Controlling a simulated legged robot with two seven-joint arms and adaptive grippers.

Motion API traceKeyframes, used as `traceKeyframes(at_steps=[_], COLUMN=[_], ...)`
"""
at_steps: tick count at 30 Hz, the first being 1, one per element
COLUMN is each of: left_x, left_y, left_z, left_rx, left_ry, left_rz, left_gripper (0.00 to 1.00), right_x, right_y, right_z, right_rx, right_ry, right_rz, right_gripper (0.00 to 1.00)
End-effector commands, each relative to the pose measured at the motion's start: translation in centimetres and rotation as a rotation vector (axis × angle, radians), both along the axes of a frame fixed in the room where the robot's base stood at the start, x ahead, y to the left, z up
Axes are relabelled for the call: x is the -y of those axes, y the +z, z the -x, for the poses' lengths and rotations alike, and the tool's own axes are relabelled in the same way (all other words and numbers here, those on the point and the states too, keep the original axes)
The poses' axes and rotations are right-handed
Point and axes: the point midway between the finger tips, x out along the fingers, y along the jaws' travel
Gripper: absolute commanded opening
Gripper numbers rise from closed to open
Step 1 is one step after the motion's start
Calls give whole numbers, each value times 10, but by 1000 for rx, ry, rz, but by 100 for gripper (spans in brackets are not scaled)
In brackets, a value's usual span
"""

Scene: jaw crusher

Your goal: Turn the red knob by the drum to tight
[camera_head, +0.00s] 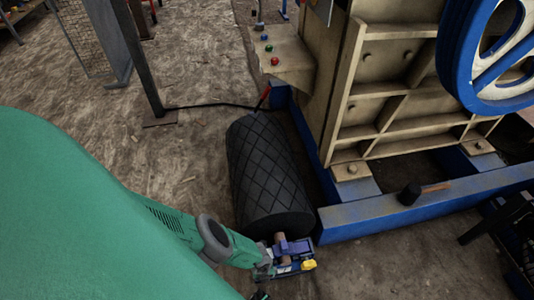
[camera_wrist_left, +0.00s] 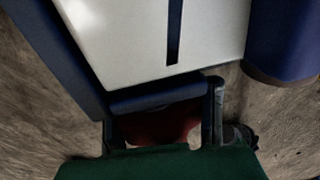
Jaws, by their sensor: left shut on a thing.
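The black drum (camera_head: 265,175), with a diamond-patterned surface, lies beside the blue base frame of the crusher. My left gripper (camera_head: 288,254) is at the drum's near end, low by the frame. In the left wrist view my left gripper (camera_wrist_left: 162,112) is shut on a dark red thing (camera_wrist_left: 160,127), which I take to be the red knob. The knob is mostly hidden by the gripper, and I cannot tell how far it is turned. My right gripper is in neither view.
The crusher's blue frame (camera_head: 420,202) runs right of the drum, with a black-headed hammer (camera_head: 411,193) on it. A beige panel (camera_head: 285,62) with coloured buttons stands behind. A cable (camera_head: 215,105) crosses the floor.

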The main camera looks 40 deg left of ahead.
Motion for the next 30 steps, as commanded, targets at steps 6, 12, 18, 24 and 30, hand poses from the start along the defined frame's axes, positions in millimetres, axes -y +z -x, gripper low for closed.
traceKeyframes(at_steps=[6, 12, 18, 24, 30], left_x=[9, 9, 9, 5, 3], left_y=[-1, -1, -1, -1, 0], left_z=[11, 11, 9, 6, 4], left_rx=[-32, -33, -29, -25, -21], left_ry=[-3, -1, 0, 2, 2], left_rz=[-1, -2, -3, -6, -8], left_gripper=[4, 4, 59, 59, 59], right_x=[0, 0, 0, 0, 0], right_y=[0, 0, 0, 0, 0], right_z=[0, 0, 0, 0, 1], right_rx=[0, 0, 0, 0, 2], right_ry=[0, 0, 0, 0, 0], right_rz=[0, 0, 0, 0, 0], right_gripper=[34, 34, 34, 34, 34])
